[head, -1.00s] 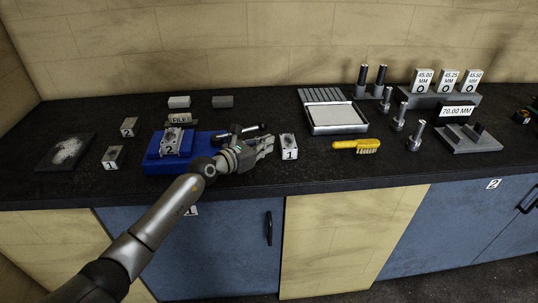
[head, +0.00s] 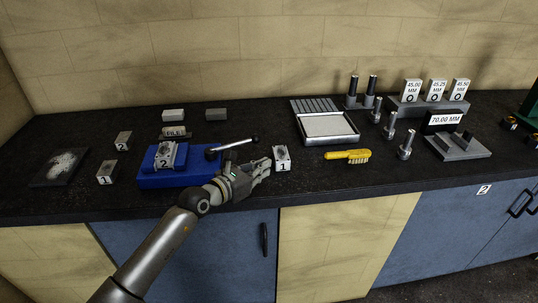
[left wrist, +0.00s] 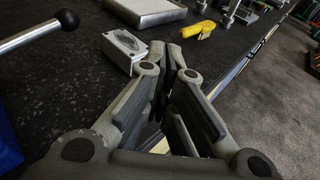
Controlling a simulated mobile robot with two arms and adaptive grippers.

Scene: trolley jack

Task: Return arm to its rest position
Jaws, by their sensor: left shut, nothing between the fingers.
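A lever with a black ball end (head: 238,144) reaches from near the fixture, behind the gripper. My right gripper is in neither view.
A grey tray (head: 352,138) and a yellow brush (head: 347,155) lie to the right. Loose blocks and a dusty black plate (head: 58,180) are at left. Blue cabinet doors (head: 190,250) are below the bench edge.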

